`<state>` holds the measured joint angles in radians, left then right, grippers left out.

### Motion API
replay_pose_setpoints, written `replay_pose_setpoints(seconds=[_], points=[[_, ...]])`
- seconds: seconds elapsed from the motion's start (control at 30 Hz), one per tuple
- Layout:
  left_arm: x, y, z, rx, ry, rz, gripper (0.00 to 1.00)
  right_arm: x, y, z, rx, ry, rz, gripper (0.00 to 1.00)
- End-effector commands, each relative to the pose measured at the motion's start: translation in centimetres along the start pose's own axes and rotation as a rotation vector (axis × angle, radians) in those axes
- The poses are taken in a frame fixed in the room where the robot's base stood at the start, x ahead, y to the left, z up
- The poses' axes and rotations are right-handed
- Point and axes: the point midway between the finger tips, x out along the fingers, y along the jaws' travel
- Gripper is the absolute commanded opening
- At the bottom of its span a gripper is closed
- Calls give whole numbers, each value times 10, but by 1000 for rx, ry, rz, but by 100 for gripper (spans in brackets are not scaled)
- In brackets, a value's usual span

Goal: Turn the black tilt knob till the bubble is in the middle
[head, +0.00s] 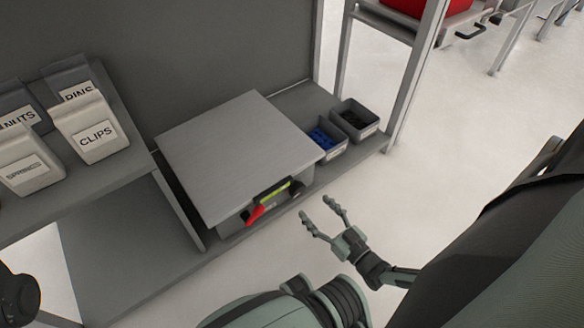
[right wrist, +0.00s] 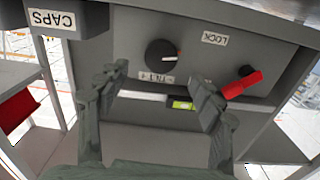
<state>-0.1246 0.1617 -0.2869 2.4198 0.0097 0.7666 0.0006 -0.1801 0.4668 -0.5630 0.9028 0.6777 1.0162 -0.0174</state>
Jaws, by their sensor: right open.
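The black tilt knob (right wrist: 160,54) has an orange pointer mark and sits on a grey panel above an upside-down TILT label in the right wrist view. In the head view the knob (head: 296,188) is at the right of the box front. The yellow-green level vial (right wrist: 180,103) is close by, partly behind a finger; it also shows in the head view (head: 274,190). I cannot make out where its bubble is. My right gripper (head: 316,207) is open and empty, apart from the knob; its fingers (right wrist: 158,76) lie on either side of the knob's lower area in the wrist view. My left gripper is not in view.
A red lever (right wrist: 243,85) by the LOCK label sticks out beside the knob; it shows in the head view too (head: 254,214). Bins with blue parts (head: 322,138) and dark parts (head: 354,120) stand right of the grey box (head: 235,150).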

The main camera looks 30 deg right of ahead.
Motion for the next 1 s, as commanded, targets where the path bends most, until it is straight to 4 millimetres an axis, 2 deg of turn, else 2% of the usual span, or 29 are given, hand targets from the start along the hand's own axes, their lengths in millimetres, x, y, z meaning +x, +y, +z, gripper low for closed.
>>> replay_pose_setpoints(seconds=[0.2,0.43,0.6,0.83,1.0], points=[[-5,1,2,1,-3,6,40,34,0,2,0,3,-1,66],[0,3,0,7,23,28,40,65,0,1,-1,1,-1,66],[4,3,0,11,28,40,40,73,-1,1,-1,0,-1,66],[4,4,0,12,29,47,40,74,-1,0,0,0,-1,66],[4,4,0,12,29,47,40,74,-1,0,0,0,-1,45]])
